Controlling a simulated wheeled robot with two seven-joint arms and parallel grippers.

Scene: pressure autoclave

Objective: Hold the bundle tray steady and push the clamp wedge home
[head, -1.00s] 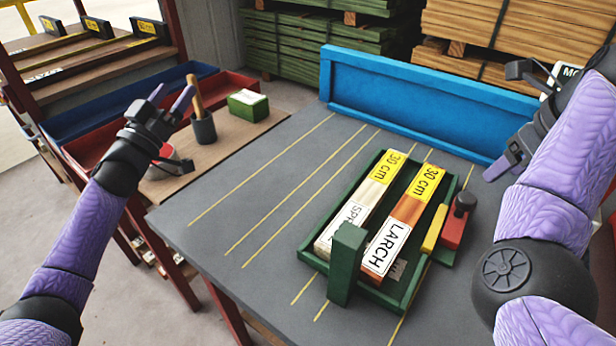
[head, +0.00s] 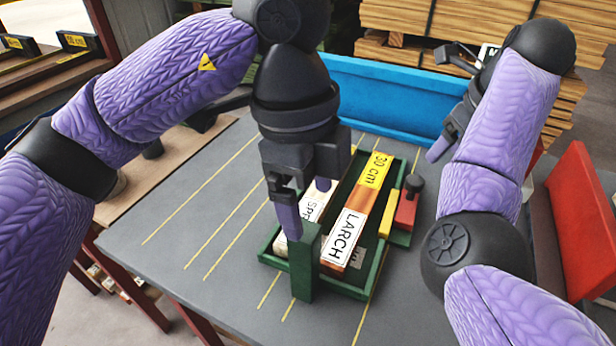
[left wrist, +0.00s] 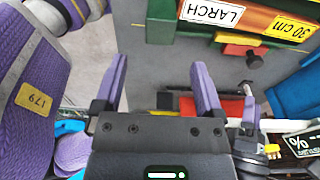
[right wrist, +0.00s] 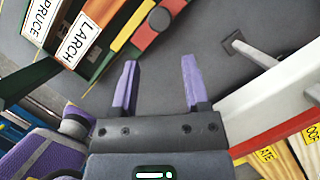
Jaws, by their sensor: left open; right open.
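The green bundle tray (head: 346,290) sits on the grey table, with a green upright post (head: 303,272) at its near end. It holds a SPRUCE bar, partly hidden by my left gripper, and a LARCH bar (head: 346,236). A yellow strip (head: 389,213) and the red clamp wedge (head: 406,209) with a black knob lie along its right side; the wedge also shows in the right wrist view (right wrist: 147,37). My left gripper (head: 305,200) is open over the near end, with a finger close to the post; contact is unclear. My right gripper (right wrist: 160,75) is open and empty, beyond the wedge.
A blue panel (head: 385,100) stands along the table's far edge. A red panel (head: 583,220) stands at the right. Timber stacks (head: 455,25) are behind. The table left of the tray is clear, with yellow lines.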

